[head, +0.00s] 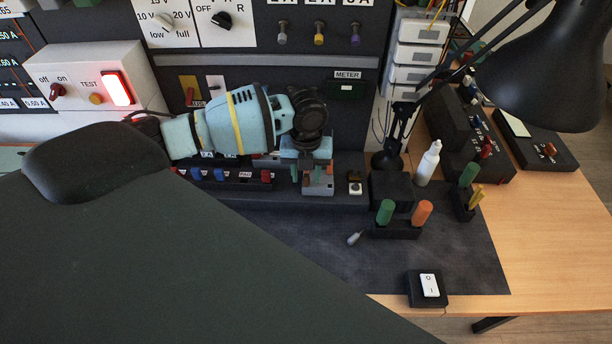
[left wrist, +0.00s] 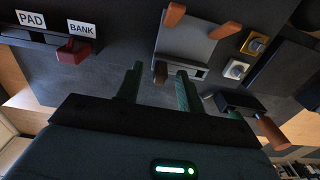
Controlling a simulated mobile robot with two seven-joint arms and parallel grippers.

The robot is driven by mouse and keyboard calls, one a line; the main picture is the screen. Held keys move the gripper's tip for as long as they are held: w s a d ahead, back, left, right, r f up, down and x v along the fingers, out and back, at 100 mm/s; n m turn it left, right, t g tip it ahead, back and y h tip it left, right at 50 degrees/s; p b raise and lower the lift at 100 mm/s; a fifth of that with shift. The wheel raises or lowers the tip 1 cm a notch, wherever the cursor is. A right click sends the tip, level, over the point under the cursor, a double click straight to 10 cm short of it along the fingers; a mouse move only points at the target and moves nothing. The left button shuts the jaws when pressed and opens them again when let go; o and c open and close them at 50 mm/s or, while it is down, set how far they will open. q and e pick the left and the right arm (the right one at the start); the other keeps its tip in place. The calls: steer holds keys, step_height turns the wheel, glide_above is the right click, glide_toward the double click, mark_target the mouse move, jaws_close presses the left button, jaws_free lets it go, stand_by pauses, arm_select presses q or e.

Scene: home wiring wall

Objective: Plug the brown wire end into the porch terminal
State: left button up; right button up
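My left gripper (head: 310,181) is in front of the lower part of the panel, pointing down at a grey metal plate (head: 318,189). In the left wrist view its two green fingertips (left wrist: 159,84) are apart. A small dark brown block (left wrist: 160,71) shows between them, with gaps at both sides; it may be the brown wire end, but I cannot see a wire on it. I cannot read a porch label. My right gripper is not in view.
A holder with green and orange handles (head: 397,229), a white bottle (head: 429,163) and a black lamp (head: 553,70) are further right. The dark mat (head: 450,260) has free room.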

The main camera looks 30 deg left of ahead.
mark_target(306, 176)
arm_select(q)
step_height(306, 176, up, 5)
steer(key=shift+r, duration=0.7)
steer(key=shift+f, duration=0.1)
